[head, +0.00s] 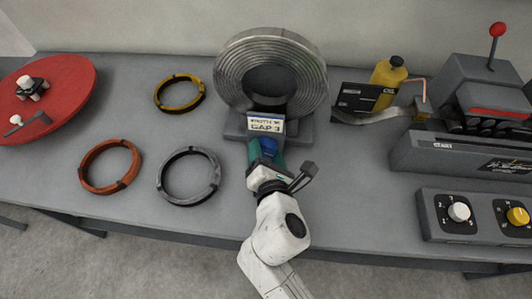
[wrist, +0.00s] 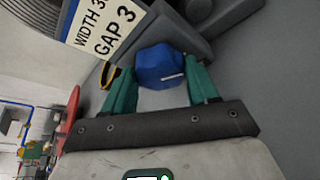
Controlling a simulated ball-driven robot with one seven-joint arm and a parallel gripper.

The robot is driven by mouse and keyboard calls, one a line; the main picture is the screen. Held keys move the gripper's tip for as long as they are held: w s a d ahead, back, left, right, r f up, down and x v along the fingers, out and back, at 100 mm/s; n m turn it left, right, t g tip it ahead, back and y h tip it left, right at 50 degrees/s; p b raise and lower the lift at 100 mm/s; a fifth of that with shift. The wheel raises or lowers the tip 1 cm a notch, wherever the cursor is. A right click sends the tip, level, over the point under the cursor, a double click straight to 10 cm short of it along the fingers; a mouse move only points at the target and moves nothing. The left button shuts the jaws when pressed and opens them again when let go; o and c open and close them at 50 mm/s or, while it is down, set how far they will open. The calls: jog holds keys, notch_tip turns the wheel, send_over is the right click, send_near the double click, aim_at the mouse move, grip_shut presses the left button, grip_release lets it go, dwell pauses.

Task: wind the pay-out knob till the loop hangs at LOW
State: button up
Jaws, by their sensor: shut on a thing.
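The blue pay-out knob (head: 269,147) is at the front foot of the large metal coil (head: 307,72), below a white label reading GAP 3. In the wrist view the knob (wrist: 160,62) has a short white mark on its right side. My gripper (head: 267,158) has its green fingers on either side of the knob, shut on it; the fingers also show in the wrist view (wrist: 162,80). A metal strip (head: 380,117) sags between the coil side and the machine, in front of a black board (head: 352,102). I cannot read a LOW mark.
A yellow bottle (head: 388,80) stands behind the strip. The feeder machine (head: 460,150), with a red-knobbed lever, and a dial box (head: 475,215) are at right. Yellow, orange and grey rings (head: 188,173) lie left on the table. A red turntable (head: 65,80) is far left.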

jog(key=m+y+b, duration=0.1)
jog(key=m+b, duration=0.1)
jog(key=f+m+t+y+b, duration=0.1)
jog(key=b, duration=0.1)
jog(key=shift+d+m, duration=0.2)
jog(key=shift+m, duration=0.2)
jog(key=m+t+b, duration=0.1)
jog(key=m+b, duration=0.1)
jog(key=b, duration=0.2)
jog(key=shift+f+m+y+b, duration=0.15)
jog(key=shift+m+y+b, duration=0.15)
jog(key=shift+m+y, duration=0.1)
jog(key=shift+m+t+b, duration=0.3)
jog(key=shift+m+b, duration=0.1)
jog(key=shift+b, duration=0.15)
jog(key=o, duration=1.1)
jog(key=shift+r, duration=0.2)
jog(key=shift+c, duration=0.2)
